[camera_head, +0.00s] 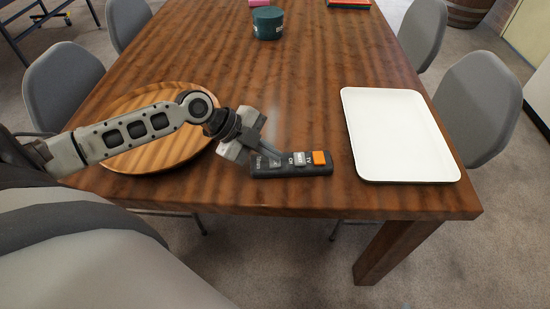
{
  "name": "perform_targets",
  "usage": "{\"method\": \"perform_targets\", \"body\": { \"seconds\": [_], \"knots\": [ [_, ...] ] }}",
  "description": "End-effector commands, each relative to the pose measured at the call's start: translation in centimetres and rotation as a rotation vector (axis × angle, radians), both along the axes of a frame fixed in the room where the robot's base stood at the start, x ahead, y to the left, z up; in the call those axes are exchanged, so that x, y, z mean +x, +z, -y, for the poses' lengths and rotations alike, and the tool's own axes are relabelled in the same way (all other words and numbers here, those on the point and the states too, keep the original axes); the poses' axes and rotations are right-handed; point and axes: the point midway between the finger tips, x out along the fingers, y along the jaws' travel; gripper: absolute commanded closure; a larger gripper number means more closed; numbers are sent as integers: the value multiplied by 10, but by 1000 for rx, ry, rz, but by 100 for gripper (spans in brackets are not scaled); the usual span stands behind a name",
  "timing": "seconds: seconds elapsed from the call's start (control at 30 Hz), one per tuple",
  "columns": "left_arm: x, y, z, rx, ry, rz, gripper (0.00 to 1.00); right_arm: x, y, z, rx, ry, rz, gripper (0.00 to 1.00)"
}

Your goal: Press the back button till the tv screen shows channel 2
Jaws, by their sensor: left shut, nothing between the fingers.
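A dark remote-like button box (318,171) lies near the front edge of the wooden table. It has an orange button (319,157) at its right end, a light grey button (299,159) beside it, and darker buttons to the left, with small white lettering too small to read surely. My left gripper (277,160) is shut and empty, its fingertips over the left part of the box. It hides some of the box there; whether it touches a button I cannot tell. No tv screen is in view. My right gripper is not in view.
A white tray (398,135) lies right of the box. A round wooden board (190,146) lies under my left arm. A green round container (268,23) stands at the far end of the wooden table (285,85). Grey chairs line both sides. The table's middle is clear.

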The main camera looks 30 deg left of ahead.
Motion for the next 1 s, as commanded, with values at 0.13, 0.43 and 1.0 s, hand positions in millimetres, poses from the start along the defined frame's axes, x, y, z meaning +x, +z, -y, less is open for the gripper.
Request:
{"method": "perform_targets", "body": {
  "seconds": [0.13, 0.43, 1.0],
  "knots": [
    [0, 0, 0, 0, -1, -1, 100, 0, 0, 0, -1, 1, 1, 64],
    [0, 7, 0, 1, 0, -1, 100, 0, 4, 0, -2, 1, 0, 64],
    [0, 18, 0, 0, 0, 0, 100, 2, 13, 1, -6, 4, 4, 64]
  ]
}}
